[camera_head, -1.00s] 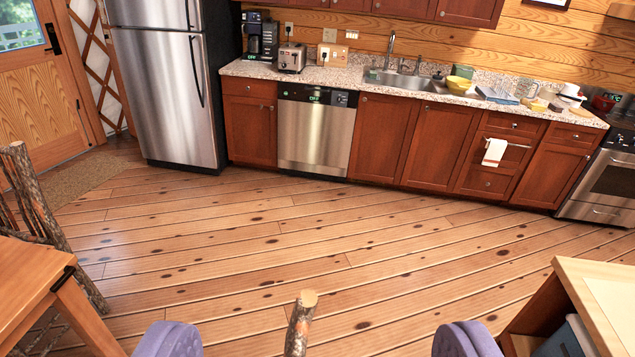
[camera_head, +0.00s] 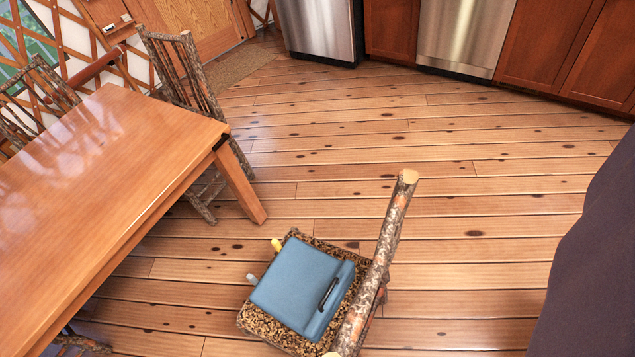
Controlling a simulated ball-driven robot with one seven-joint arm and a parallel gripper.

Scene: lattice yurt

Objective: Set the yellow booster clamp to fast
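A blue box-like object (camera_head: 301,282) with a black handle on its right side lies on the speckled seat of a chair in the lower middle. A small yellow piece (camera_head: 276,244) sticks out at its upper left edge, and a small pale grey piece (camera_head: 252,278) sticks out at its left edge. The yellow piece may be the booster clamp, but it is too small to tell, and no setting marks are readable. My gripper's fingertips are not in view.
The chair's bark-covered post (camera_head: 384,250) rises right of the blue object. A wooden table (camera_head: 110,170) fills the left, with more branch chairs (camera_head: 195,85) behind it. A large dark shape (camera_head: 590,270), unclear, covers the right edge. The plank floor (camera_head: 440,150) between is clear.

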